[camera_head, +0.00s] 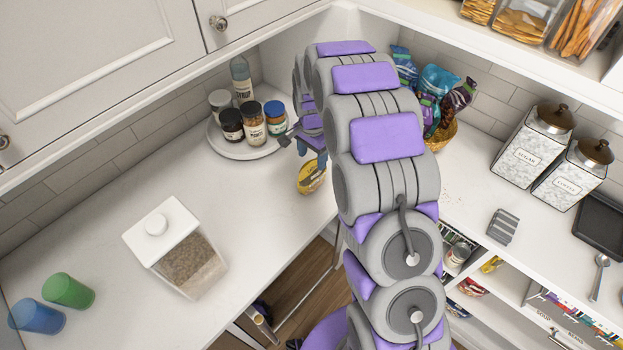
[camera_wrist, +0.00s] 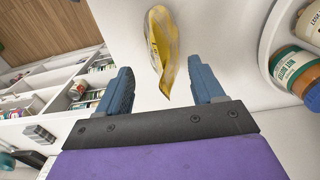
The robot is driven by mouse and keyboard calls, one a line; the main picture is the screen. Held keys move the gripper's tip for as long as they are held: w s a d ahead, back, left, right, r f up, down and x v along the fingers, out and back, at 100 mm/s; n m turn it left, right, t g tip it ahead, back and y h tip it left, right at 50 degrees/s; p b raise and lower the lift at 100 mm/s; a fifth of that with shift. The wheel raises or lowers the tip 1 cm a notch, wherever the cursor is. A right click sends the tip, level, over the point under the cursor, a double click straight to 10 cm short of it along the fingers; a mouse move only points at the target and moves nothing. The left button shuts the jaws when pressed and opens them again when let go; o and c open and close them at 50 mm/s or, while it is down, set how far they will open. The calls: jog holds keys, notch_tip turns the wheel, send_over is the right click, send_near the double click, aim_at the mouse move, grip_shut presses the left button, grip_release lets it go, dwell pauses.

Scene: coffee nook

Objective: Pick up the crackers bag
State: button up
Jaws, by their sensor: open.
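A yellow bag (camera_head: 311,177), seemingly the crackers bag, rests on the white counter near the inner corner, just in front of the round tray. Its label is too small to read. My gripper (camera_head: 308,146) is above it and partly hides it in the head view. In the wrist view the yellow bag (camera_wrist: 160,40) stands out ahead of my open gripper (camera_wrist: 163,78), lined up between the two blue fingers. Its near end reaches toward the gap, and I see no finger touching it.
A round tray (camera_head: 213,143) with jars and a syrup bottle (camera_head: 241,78) stands close by. A clear canister (camera_head: 177,250), a green cup (camera_head: 68,291) and a blue cup (camera_head: 37,316) are at left. A basket (camera_head: 441,135) of bags is behind my arm.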

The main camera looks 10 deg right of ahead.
aim_at(312, 165)
jog(key=shift+a+f, duration=0.15)
jog(key=shift+f, duration=0.3)
jog(key=f, duration=0.5)
jog(key=shift+w+d+f, duration=0.1)
jog(key=shift+w+d, duration=0.25)
jog(key=shift+a, duration=0.2)
jog(key=shift+a, duration=0.15)
jog(key=c, duration=0.3)
jog(key=shift+d, duration=0.25)
jog(key=c, duration=0.6)
grip_shut()
